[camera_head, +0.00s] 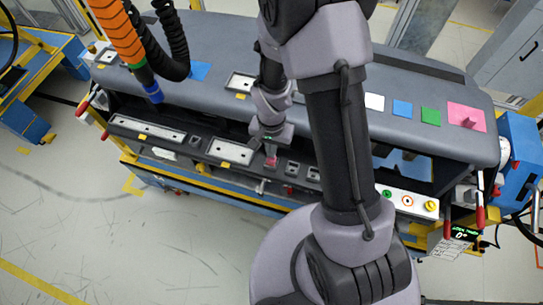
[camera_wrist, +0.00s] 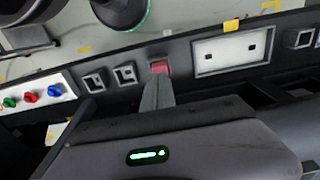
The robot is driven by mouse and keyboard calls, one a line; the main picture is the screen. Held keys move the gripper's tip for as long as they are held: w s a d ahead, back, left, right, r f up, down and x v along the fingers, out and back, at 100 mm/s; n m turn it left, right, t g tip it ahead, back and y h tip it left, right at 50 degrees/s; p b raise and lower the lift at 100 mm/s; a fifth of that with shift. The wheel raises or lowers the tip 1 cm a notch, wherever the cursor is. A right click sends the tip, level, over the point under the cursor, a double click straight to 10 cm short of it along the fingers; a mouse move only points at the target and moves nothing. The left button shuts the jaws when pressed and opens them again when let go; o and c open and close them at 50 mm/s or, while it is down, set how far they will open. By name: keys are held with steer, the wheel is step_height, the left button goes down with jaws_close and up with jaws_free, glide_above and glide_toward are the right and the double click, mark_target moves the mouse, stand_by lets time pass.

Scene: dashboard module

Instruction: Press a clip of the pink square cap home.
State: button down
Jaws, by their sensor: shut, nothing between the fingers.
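The pink square cap (camera_wrist: 159,68) sits at a small square opening in the dark front panel in the wrist view. In the head view a small patch of it (camera_head: 271,161) shows below my gripper. My gripper (camera_wrist: 158,84) is shut, its grey fingers reaching up to the cap's lower edge. The fingertips overlap the cap in the picture; I cannot tell whether they touch it. The fingers hide part of the cap, and its clips cannot be made out.
Square sockets (camera_wrist: 125,74) and a white plate (camera_wrist: 232,50) flank the cap on the panel. Coloured knobs (camera_wrist: 30,95) are at the left in the wrist view. On the grey dashboard top (camera_head: 330,88) lie coloured squares, including a pink one (camera_head: 482,120) with a raised piece.

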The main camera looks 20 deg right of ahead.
steer(key=shift+f+b, duration=1.15)
steer(key=shift+b, duration=0.25)
stand_by(0.9)
steer(key=shift+r, duration=0.1)
stand_by(0.4)
step_height(320, 180, up, 8)
steer(key=p, duration=0.5)
